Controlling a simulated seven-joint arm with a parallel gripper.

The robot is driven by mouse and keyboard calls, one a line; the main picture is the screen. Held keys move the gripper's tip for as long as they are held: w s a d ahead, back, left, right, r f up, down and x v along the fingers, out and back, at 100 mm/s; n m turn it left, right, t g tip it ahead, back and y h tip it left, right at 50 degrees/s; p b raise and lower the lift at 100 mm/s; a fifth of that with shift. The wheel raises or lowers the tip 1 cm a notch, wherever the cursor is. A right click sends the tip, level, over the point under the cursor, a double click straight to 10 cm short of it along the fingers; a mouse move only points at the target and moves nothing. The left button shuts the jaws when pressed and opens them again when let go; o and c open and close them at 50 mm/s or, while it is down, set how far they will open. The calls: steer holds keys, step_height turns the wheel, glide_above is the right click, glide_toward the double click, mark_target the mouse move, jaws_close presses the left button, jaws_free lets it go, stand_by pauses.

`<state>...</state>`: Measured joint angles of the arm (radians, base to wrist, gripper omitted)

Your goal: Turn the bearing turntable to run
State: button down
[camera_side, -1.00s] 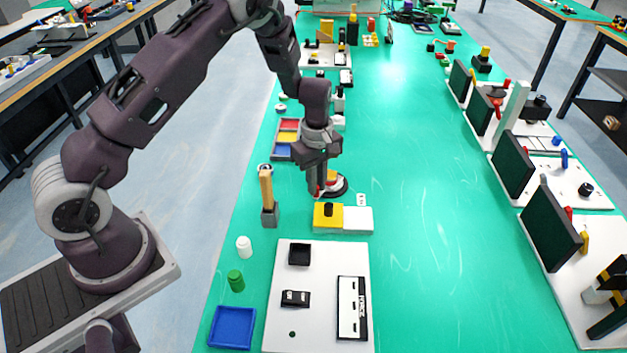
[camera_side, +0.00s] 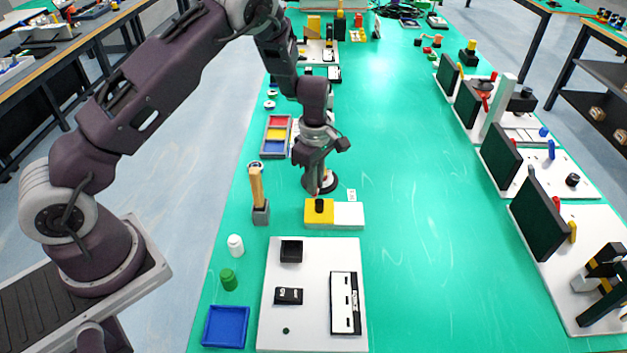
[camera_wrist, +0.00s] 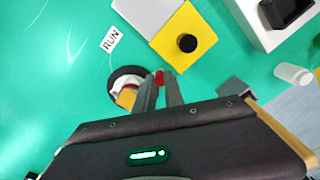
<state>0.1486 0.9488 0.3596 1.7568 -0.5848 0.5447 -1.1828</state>
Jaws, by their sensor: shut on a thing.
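The bearing turntable (camera_wrist: 127,74) is a dark round base with a white and yellow top and a red part (camera_wrist: 159,77) at its edge. In the wrist view the two grey fingers of my gripper (camera_wrist: 161,86) are closed around that red part. The fingers and gripper body hide part of the turntable. In the side view my gripper (camera_side: 318,185) points down at the turntable (camera_side: 331,183), and its dark rim shows beside the fingers. A white label reading RUN (camera_wrist: 110,39) lies on the green table near the turntable; it also shows in the side view (camera_side: 352,195).
A yellow and white block with a black knob (camera_side: 348,214) stands just in front of the turntable. A wooden-handled tool in a grey holder (camera_side: 261,213) is to the left. A tray with coloured compartments (camera_side: 268,154) lies behind.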

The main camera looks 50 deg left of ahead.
stand_by(0.4)
steer(key=c, duration=1.4)
jaws_free()
steer(key=shift+c, duration=0.2)
